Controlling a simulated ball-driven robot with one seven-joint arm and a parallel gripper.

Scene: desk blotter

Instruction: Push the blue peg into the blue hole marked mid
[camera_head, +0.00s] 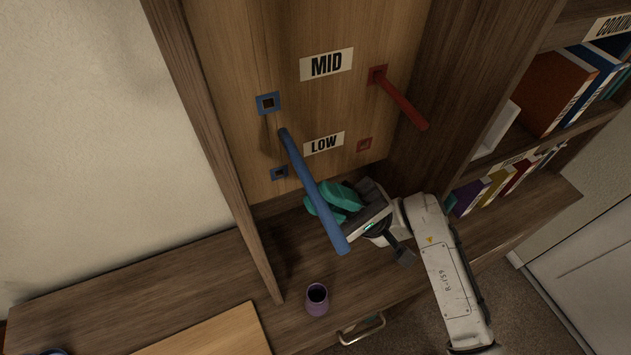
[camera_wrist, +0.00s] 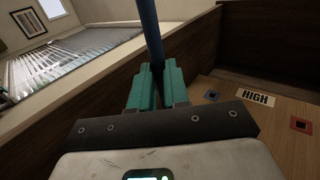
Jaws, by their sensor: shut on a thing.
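The blue peg (camera_head: 312,190) is a long rod held by my gripper (camera_head: 335,199), whose teal fingers are shut on it. In the head view its far end is near the back panel, just below the blue hole marked mid (camera_head: 268,103), and apart from that hole's square frame. Its near end points down towards the camera. In the wrist view the blue peg (camera_wrist: 151,35) rises from between the teal fingers of my gripper (camera_wrist: 156,88). The lower blue hole (camera_head: 279,173) is beside the LOW label (camera_head: 324,143) and looks empty.
A red peg (camera_head: 402,102) sticks out of the red mid hole, right of the MID label (camera_head: 326,64). A purple cup (camera_head: 317,299) stands on the desk below. Wooden uprights flank the panel. Books (camera_head: 553,92) fill shelves at right. The wrist view shows a HIGH label (camera_wrist: 256,97).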

